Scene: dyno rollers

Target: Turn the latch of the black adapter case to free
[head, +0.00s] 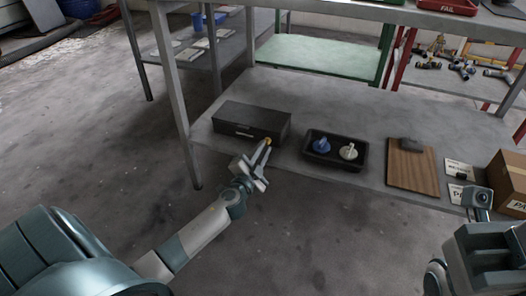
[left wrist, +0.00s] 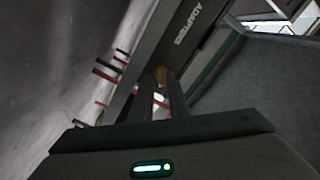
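The black adapter case (head: 238,124) sits on the lower grey shelf, at its left part, with a pale label on its front. In the left wrist view its dark face (left wrist: 205,38) shows the word ADAPTERS. The latch (head: 268,141) is a small yellow-orange piece at the right part of the case's front. It also shows in the left wrist view (left wrist: 160,75), between my fingertips. My left gripper (head: 265,151) is at the latch, its fingers close together and apparently shut on it; the contact is hard to see. My right arm shows at the lower right, but its fingers cannot be made out.
A black tray (head: 334,166) with a blue (head: 321,146) and a whitish part (head: 348,152) stands right of the case. Further right are a brown board (head: 412,172), white cards (head: 459,168) and a cardboard box (head: 509,180). A table leg (head: 178,100) stands left of the case.

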